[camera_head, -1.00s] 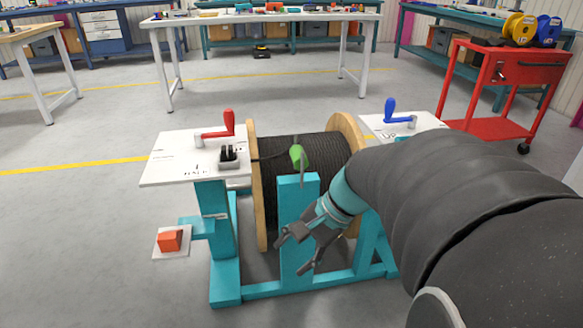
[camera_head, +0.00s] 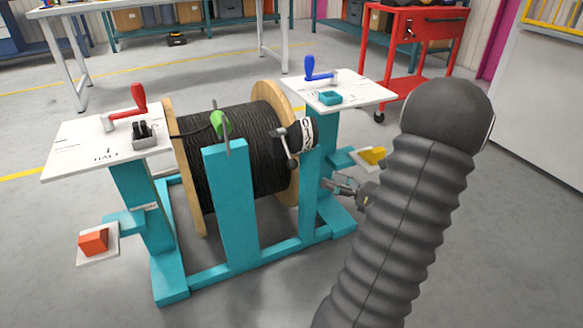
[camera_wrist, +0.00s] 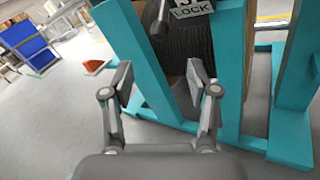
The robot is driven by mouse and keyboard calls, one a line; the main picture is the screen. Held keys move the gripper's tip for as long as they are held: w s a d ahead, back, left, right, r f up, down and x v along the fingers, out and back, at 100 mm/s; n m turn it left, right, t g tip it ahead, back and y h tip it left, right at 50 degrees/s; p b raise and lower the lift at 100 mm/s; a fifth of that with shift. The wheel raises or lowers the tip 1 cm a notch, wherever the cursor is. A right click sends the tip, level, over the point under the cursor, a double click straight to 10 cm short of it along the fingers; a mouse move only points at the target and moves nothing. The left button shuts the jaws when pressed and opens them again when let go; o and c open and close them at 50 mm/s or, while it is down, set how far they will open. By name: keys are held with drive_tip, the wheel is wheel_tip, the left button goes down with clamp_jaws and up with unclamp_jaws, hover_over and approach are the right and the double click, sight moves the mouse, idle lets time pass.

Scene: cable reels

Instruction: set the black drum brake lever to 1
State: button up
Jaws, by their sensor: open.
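The black drum (camera_head: 235,150) is a wooden-flanged reel of black cable in a teal stand. At its right side a grey lever (camera_head: 287,147) sits beside a black part and a small white marked plate (camera_head: 308,133). The wrist view shows a plate reading LOCK (camera_wrist: 192,8) with a dark lever end (camera_wrist: 158,22) to its left, both cut by the top edge. I cannot read the lever's setting. My gripper (camera_head: 342,186) is open and empty, low at the right of the stand, apart from the lever. In the wrist view its fingers (camera_wrist: 160,82) are spread below the plate.
Red (camera_head: 138,97) and blue (camera_head: 309,68) cranks stand on white side panels. An orange block (camera_head: 93,242) and a yellow one (camera_head: 372,156) sit low at the sides. Floor in front is clear.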

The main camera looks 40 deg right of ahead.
sight(292, 162)
drive_tip(key=b+x, duration=0.1)
drive_tip(key=x, duration=1.2)
drive_tip(key=shift+w+a, duration=0.1)
drive_tip(key=shift+w, duration=0.2)
clamp_jaws()
